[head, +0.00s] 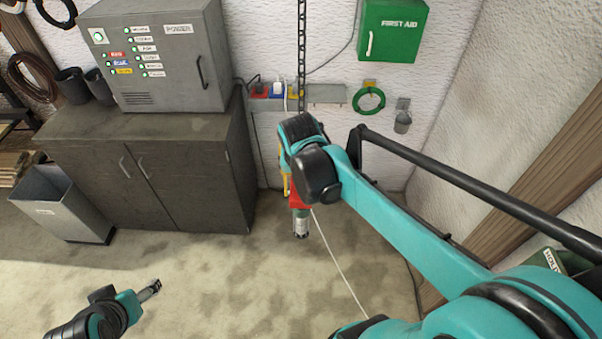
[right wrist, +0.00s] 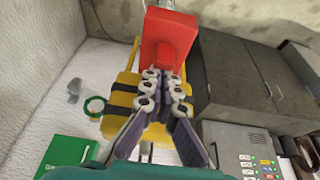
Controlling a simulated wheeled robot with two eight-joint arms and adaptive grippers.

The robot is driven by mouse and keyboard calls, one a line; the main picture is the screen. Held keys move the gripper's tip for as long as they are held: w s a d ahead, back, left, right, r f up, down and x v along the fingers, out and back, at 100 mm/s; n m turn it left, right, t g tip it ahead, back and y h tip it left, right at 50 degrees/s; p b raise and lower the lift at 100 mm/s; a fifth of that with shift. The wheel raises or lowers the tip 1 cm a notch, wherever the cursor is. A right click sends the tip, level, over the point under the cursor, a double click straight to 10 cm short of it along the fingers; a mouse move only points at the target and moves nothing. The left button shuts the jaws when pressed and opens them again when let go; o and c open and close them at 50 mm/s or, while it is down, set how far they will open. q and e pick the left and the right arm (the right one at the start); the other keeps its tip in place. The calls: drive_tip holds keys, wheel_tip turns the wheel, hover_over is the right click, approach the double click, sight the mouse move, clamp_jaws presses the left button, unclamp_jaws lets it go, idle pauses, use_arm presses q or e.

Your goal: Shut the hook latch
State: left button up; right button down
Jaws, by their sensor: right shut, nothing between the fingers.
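A red block (right wrist: 168,40) with a silver metal part (right wrist: 178,8) at its end shows in the right wrist view, beside a yellow body with black bands (right wrist: 128,97). In the head view the red block (head: 298,194) and a grey metal piece (head: 301,225) below it hang under my right wrist, which hides much of them. I cannot make out the hook's latch clearly. My right gripper (right wrist: 163,80) is shut and empty, its fingertips at the red block; I cannot tell whether they touch. My left gripper (head: 151,289) is low at the left, far from the block.
A black chain (head: 302,45) hangs from above. A grey cabinet (head: 150,165) bears a power box (head: 165,60); a grey bin (head: 62,205) stands left. A green first aid box (head: 393,32) is on the wall. A pale cord (head: 340,263) runs down right. Floor between is clear.

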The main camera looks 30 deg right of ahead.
sight(301, 207)
drive_tip(key=f+t, duration=0.1)
drive_tip(key=s+t+h+b, duration=0.1)
drive_tip(key=shift+s+a+f+t+h, duration=0.2)
drive_tip(key=shift+a+f+t+h, duration=0.1)
drive_tip(key=shift+a+f, duration=0.1)
drive_tip(key=shift+s+a+f+t+h+b, duration=0.2)
drive_tip(key=shift+f+t+h+b, duration=0.25)
drive_tip(key=shift+t+b, duration=0.35)
wheel_tip(301, 207, down, 5)
drive_tip(key=t+h+b, duration=0.2)
drive_tip(key=t+b, duration=0.1)
drive_tip(key=b, duration=0.3)
drive_tip(key=t+h+b, duration=0.2)
drive_tip(key=t+b, duration=0.2)
drive_tip(key=b, duration=0.3)
drive_tip(key=shift+s+f, duration=0.1)
drive_tip(key=shift+f, duration=0.05)
drive_tip(key=shift+d+h+b, duration=0.1)
drive_tip(key=shift+h+b, duration=0.15)
drive_tip(key=shift+b, duration=0.25)
